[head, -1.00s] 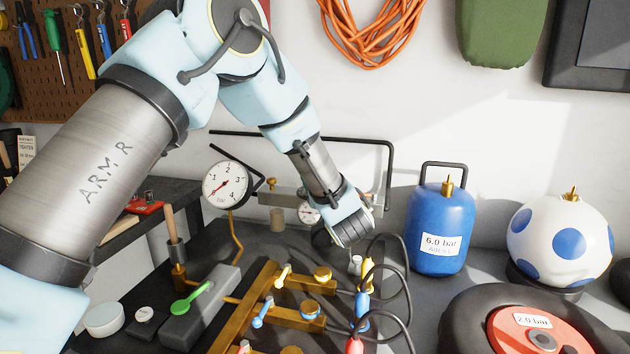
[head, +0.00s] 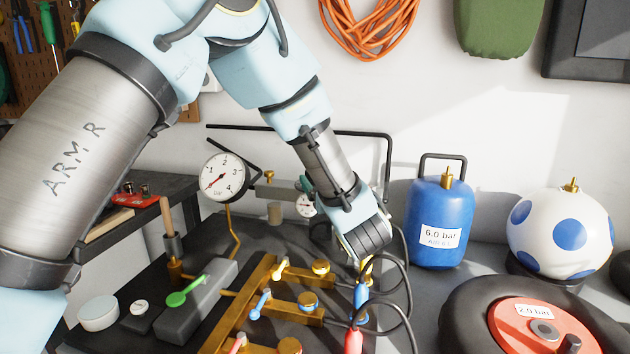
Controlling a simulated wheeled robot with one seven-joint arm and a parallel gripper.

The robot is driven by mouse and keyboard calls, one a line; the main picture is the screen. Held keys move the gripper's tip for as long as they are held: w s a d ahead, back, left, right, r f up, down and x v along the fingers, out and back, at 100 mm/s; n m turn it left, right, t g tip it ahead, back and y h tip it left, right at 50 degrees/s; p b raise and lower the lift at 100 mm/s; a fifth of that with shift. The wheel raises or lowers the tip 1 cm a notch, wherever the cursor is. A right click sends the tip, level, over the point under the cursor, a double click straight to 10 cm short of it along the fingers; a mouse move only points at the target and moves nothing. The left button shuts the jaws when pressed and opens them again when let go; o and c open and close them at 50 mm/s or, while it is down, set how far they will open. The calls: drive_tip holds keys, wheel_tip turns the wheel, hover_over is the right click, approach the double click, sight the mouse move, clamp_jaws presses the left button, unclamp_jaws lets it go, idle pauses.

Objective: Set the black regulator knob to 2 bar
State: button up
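The large white pressure gauge (head: 225,177), marked 1 to 4 bar, stands at the back left of the bench. Its red needle points to the lower left, near the bottom of the scale. A smaller gauge (head: 305,205) sits to its right, partly covered by my arm. A dark rounded shape (head: 321,233) shows just left of my gripper; I cannot tell whether it is the black regulator knob. My gripper (head: 363,254) hangs right of it, above the yellow and blue hose fittings. Its fingertips are not clearly visible, so its opening and any contact are unclear.
A brass manifold (head: 240,318) with coloured levers stands in front. Black hoses (head: 405,285) loop right of my gripper. A blue 6.0 bar tank (head: 437,215), a spotted ball (head: 562,232) and a wheel marked 2.0 bar (head: 470,318) stand to the right.

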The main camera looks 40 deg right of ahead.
drive_tip(key=shift+b+v, duration=0.45)
drive_tip(key=shift+v, duration=1.8)
